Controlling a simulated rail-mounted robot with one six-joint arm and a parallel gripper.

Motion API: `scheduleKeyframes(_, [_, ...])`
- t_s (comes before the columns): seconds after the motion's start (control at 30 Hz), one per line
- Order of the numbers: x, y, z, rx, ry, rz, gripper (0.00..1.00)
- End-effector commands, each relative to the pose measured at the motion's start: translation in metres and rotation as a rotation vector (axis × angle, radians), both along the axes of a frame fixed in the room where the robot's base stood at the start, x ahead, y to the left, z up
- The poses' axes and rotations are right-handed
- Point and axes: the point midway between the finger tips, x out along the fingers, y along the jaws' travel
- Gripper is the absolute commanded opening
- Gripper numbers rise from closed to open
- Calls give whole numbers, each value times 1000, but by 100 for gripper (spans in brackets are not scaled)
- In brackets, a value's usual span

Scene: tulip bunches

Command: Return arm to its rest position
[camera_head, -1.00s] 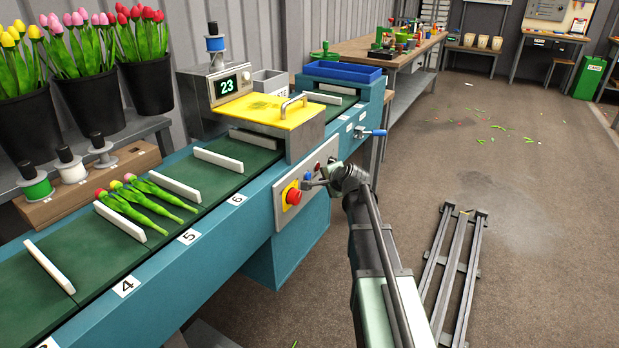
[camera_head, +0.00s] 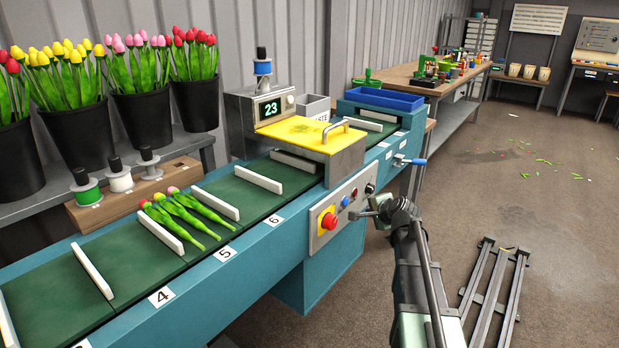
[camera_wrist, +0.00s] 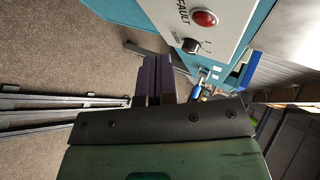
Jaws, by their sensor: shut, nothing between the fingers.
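My gripper (camera_head: 372,207) is at the end of my arm, just right of the control panel (camera_head: 341,212) on the teal conveyor (camera_head: 262,243). In the wrist view its dark fingers (camera_wrist: 153,75) are together with nothing between them. They point toward the conveyor's side, below a panel with a red lamp (camera_wrist: 204,18) and a black knob (camera_wrist: 191,45). A bunch of three tulips (camera_head: 185,215) lies on the green belt between white dividers near label 5.
A yellow-lidded machine (camera_head: 302,133) with a display reading 23 spans the belt. A blue-handled lever (camera_head: 412,161) sticks out from the conveyor's side. Metal rails (camera_head: 490,285) lie on the floor at right. Black buckets of tulips (camera_head: 145,119) stand behind.

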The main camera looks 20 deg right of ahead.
Motion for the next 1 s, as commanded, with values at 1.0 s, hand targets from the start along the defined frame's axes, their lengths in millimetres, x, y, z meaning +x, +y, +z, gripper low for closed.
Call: scheduleKeyframes(1.0, [-265,227,76,-743,794,1271,0])
